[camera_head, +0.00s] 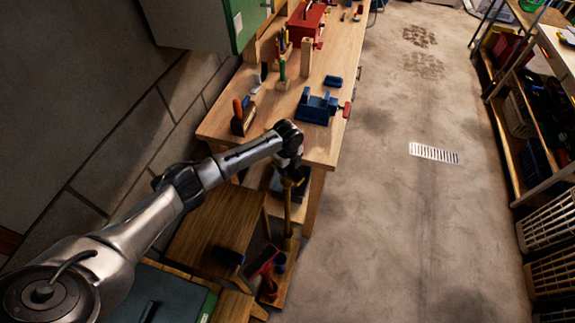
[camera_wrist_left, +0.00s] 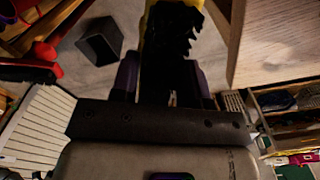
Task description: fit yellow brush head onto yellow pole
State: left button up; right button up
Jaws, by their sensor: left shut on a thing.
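My left gripper (camera_head: 293,172) is beside the near end of the workbench. It is shut on the brush head (camera_wrist_left: 160,8), which has a yellow body and dark bristles and sits between the two fingers in the left wrist view. The fingers (camera_wrist_left: 168,85) are dark. In the head view only a small yellow bit shows at the gripper. A brownish-yellow pole (camera_head: 287,217) stands roughly upright just below the gripper. I cannot tell whether the brush head touches the pole, because the gripper covers its upper end. My right gripper is not in view.
The wooden workbench (camera_head: 340,60) carries a blue vise (camera_head: 316,108), a red toolbox (camera_head: 306,22) and hand tools. Red tools (camera_head: 267,262) stand low beside the pole. A shelf with baskets (camera_head: 550,220) lines the right. The concrete floor between is clear, with a drain grate (camera_head: 434,153).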

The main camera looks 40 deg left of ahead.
pick_arm(q)
jog(key=shift+f+b, duration=1)
jog(key=shift+f, duration=0.9)
jog(key=shift+f+b, duration=0.5)
jog(key=shift+f, duration=0.35)
jog(key=shift+f, duration=0.15)
jog(key=shift+f, duration=0.2)
jog(key=shift+f+b, duration=0.6)
jog(key=shift+f, duration=0.1)
jog(key=shift+f+b, duration=0.4)
jog(key=shift+f, duration=0.25)
jog(key=o, duration=1)
jog(key=shift+o, duration=0.2)
jog(key=shift+r, duration=0.15)
